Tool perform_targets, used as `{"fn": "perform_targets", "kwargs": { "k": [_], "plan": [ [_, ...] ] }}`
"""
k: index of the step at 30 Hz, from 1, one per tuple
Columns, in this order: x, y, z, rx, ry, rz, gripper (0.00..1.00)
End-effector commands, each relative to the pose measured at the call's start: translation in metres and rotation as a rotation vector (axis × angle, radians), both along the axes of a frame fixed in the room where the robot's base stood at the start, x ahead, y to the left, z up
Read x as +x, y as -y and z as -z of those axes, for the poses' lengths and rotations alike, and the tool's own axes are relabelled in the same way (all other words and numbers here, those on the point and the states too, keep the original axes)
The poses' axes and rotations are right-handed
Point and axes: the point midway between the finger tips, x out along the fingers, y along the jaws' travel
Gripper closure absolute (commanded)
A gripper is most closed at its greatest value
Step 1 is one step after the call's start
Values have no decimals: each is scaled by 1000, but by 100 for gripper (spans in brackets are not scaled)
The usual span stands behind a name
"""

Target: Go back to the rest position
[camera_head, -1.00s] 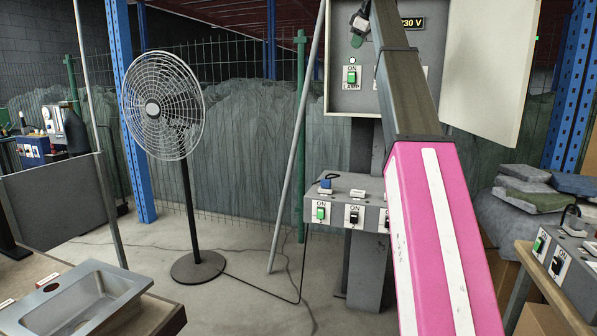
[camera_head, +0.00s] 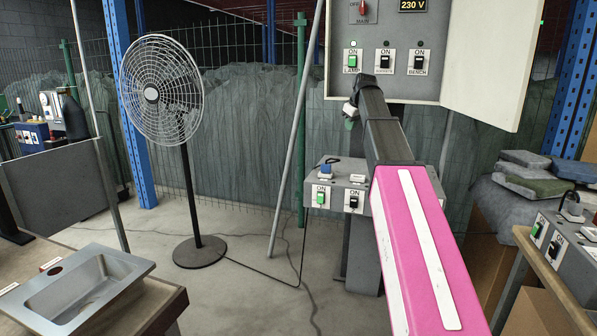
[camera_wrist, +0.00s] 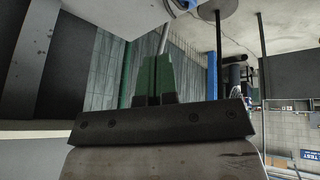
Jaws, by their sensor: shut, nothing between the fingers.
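My gripper (camera_head: 350,116) shows small in the head view, at the far end of my pink and grey arm. It is in front of the lower edge of the grey electrical panel (camera_head: 340,85) and above the switch box on the post. In the wrist view its two green fingers (camera_wrist: 154,78) are side by side and pressed together, with nothing between them. My arm hides part of the post and the right part of the switch box.
A switch box (camera_head: 338,170) with plugs is on a post below the panel. The panel door (camera_head: 488,65) stands open to the right. A fan (camera_head: 163,95) stands left, a sink (camera_head: 85,285) is front left, and another switch box (camera_head: 570,245) is right.

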Motion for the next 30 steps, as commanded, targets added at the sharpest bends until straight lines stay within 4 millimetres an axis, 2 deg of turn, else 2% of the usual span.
{"fn": "perform_targets", "kwargs": {
  "k": [1, 3, 12, 20, 24, 30],
  "plan": [
    [-11, -1, 30, 6, -24, 23, 100],
    [-18, -2, 65, 14, -51, 58, 100],
    [-66, -6, 202, 34, -162, 210, 100],
    [-122, -10, 302, 40, -247, 332, 100],
    [-159, -12, 353, 38, -295, 401, 100],
    [-218, -13, 419, 30, -359, 500, 100]
  ]
}}
